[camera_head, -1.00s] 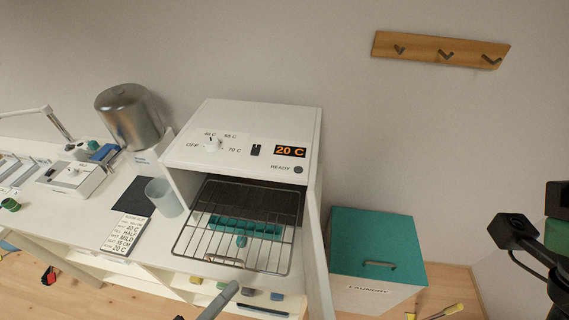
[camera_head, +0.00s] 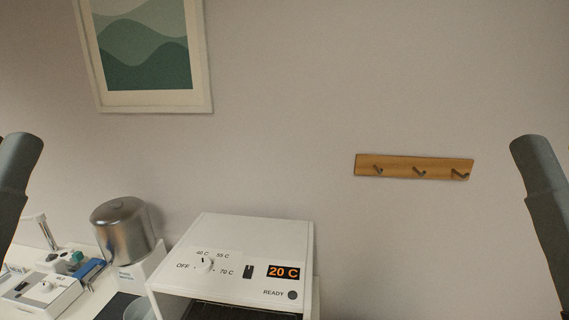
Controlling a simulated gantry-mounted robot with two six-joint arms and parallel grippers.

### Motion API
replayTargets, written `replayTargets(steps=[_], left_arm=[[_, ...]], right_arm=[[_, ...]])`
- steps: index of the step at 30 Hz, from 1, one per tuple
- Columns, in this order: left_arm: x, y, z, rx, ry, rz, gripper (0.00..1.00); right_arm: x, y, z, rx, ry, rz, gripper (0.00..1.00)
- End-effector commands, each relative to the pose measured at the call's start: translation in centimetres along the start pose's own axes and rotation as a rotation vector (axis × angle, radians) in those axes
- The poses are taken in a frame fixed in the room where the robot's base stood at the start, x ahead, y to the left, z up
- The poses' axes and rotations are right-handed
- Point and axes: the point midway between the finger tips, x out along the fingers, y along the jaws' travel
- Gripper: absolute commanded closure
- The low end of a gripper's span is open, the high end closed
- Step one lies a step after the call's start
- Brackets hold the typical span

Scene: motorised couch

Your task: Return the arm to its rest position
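Grey links of my two arms (camera_head: 18,165) and (camera_head: 540,180) stand at the left and right edges of the head view. Both are raised and far apart, and neither touches anything in view. Neither gripper shows in this view, so their fingers are hidden. The white warming cabinet (camera_head: 215,262) stands at the bottom middle, with its dial (camera_head: 208,265) and an orange display (camera_head: 283,272) reading 20 C. Only the top of its dark opening shows.
A metal dispenser (camera_head: 122,232) stands left of the cabinet, with a cup (camera_head: 138,310) in front. A small white device (camera_head: 42,292) is further left. A wooden hook rail (camera_head: 413,168) and a framed picture (camera_head: 145,50) hang on the wall. The space between my arms is clear.

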Motion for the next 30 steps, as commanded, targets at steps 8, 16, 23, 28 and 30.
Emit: replayTargets(steps=[8, 16, 23, 28, 30], left_arm=[[11.2, -0.1, -10.1, -0.004, -0.003, 0.001, 0.75], [15.3, -0.1, -13.8, -0.005, -0.005, 0.001, 0.75], [15.0, -0.1, -13.5, -0.005, -0.005, 0.002, 0.75], [15.0, -0.1, -13.5, -0.006, -0.005, 0.002, 0.75], [15.0, -0.1, -13.5, -0.006, -0.004, 0.002, 0.75]], right_arm=[[11.1, 0.1, -10.4, 0.000, 0.002, 0.000, 0.50], [15.2, 0.1, -14.1, 0.000, 0.002, 0.000, 0.50], [14.9, 0.1, -13.8, 0.000, 0.001, 0.000, 0.50], [14.9, 0.1, -13.8, 0.000, 0.001, 0.000, 0.50], [14.9, 0.1, -13.8, 0.000, 0.001, 0.000, 0.50]])
